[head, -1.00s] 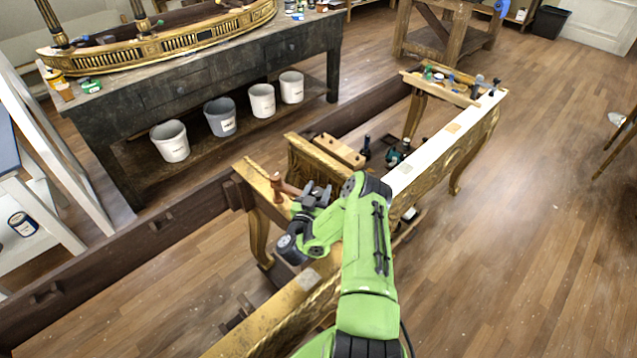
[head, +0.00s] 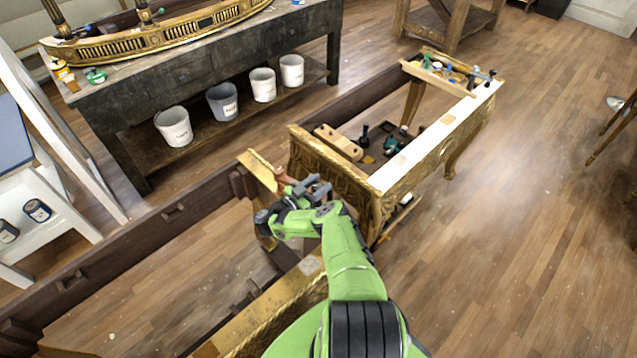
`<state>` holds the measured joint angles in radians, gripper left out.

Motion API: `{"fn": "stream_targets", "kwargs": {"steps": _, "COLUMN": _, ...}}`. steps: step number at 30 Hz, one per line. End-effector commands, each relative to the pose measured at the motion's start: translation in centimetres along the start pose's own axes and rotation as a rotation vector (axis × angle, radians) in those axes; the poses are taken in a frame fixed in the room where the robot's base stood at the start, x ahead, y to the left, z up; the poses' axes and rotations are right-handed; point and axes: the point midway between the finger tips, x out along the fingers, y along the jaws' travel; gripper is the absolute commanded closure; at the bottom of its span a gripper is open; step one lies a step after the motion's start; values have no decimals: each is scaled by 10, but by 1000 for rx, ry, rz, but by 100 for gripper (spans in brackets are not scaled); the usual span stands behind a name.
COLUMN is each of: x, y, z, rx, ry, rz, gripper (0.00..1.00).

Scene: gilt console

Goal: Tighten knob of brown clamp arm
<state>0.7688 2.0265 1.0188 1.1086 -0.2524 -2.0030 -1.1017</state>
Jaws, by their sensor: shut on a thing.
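The brown clamp arm (head: 284,178) is a small reddish-brown piece at the inner corner of the gilt console, where the gold rail meets the carved end panel. My gripper (head: 302,190) is at its right end, shut on its knob. The grey fingers and the green wrist hide the knob and most of the clamp's right side, so how far the knob is turned cannot be seen.
The gilt console frame (head: 430,145) runs to the back right, with tools on its far end. A light wooden block (head: 338,142) and small tools lie inside it.

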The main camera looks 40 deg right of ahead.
Motion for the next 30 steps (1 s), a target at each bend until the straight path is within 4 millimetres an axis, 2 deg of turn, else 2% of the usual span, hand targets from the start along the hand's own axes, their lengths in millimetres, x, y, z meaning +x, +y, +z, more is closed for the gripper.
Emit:
{"fn": "stream_targets", "kwargs": {"steps": 16, "x": -2, "y": 1, "z": 4, "rx": -8, "ry": -7, "rz": 20, "gripper": 83}}
{"fn": "stream_targets", "kwargs": {"steps": 17, "x": -2, "y": 1, "z": 4, "rx": -8, "ry": -7, "rz": 20, "gripper": 50}}
{"fn": "stream_targets", "kwargs": {"steps": 20, "x": -2, "y": 1, "z": 4, "rx": -8, "ry": -6, "rz": 21, "gripper": 34}}
{"fn": "stream_targets", "kwargs": {"steps": 21, "x": -2, "y": 1, "z": 4, "rx": -8, "ry": -6, "rz": 21, "gripper": 31}}
{"fn": "stream_targets", "kwargs": {"steps": 30, "x": 0, "y": 1, "z": 3, "rx": -6, "ry": -4, "rz": 23, "gripper": 31}}
